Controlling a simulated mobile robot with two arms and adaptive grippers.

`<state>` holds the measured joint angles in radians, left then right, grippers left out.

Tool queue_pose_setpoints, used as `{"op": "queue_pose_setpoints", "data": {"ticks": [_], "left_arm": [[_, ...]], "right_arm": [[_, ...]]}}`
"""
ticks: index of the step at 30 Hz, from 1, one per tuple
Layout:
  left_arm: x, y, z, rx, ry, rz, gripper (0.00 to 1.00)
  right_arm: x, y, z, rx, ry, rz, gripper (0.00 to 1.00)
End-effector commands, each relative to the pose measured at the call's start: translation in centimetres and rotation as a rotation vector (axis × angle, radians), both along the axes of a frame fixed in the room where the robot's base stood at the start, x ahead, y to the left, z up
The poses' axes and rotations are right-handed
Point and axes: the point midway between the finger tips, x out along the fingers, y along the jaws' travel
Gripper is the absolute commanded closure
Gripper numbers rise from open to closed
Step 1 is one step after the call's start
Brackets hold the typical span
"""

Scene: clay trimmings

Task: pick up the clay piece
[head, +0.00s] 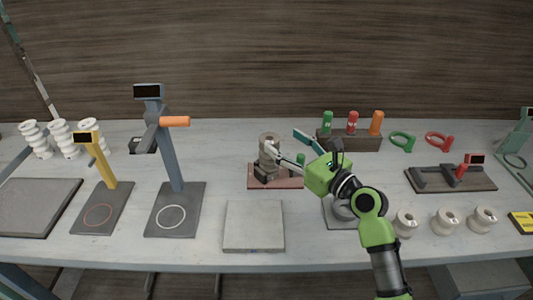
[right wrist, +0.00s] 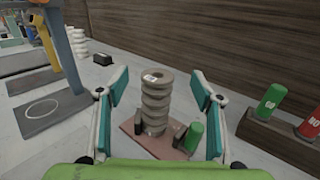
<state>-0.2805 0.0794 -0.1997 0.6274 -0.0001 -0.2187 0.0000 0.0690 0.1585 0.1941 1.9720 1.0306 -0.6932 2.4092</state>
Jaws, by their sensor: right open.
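The clay piece (head: 268,145) is a grey-beige ribbed stack standing upright on a pinkish base board (head: 290,184) at mid-table. In the right wrist view the clay piece (right wrist: 156,103) stands ahead, framed between my fingers, with a small label on top. Dark blocks and a green knob (right wrist: 193,137) are at its foot. My right gripper (head: 287,146) is open and empty, reaching in from the right toward the piece. I cannot tell whether a finger touches it. In the right wrist view its fingers (right wrist: 159,88) spread wide to either side. My left gripper is not in view.
A rack (head: 349,142) with green, red and orange handles stands behind right. Blue-grey (head: 171,150) and yellow (head: 103,165) stands are at left. Several white ribbed pieces (head: 62,139) stand far left, spools (head: 444,220) front right. A pale slab (head: 254,227) lies in front.

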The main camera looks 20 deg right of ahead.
Motion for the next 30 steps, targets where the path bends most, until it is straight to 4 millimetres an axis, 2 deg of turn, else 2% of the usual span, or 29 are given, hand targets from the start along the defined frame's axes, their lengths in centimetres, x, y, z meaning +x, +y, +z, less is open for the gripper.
{"op": "queue_pose_setpoints", "data": {"ticks": [1,3,9,13,17,21,27,30], "left_arm": [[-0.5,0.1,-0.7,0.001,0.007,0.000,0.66],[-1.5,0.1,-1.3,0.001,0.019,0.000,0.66],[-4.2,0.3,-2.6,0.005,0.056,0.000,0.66],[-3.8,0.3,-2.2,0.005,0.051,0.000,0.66],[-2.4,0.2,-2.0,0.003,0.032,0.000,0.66],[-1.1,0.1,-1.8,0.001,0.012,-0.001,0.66],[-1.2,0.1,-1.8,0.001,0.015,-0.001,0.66],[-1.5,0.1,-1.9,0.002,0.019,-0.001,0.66]], "right_arm": [[-0.1,0.0,-1.7,0.000,0.006,-0.001,0.39],[-0.1,0.0,-3.3,-0.001,0.006,-0.001,0.39],[-0.1,0.0,-6.7,-0.005,0.004,-0.001,0.39],[1.0,0.4,-6.2,-0.004,-0.001,-0.001,0.39],[1.8,0.8,-6.2,-0.004,-0.001,0.000,0.39],[3.9,1.6,-6.1,-0.004,-0.001,0.000,0.39],[6.4,2.6,-6.2,-0.004,0.000,-0.001,0.39],[6.9,2.8,-6.3,-0.005,0.001,-0.001,0.39]]}}
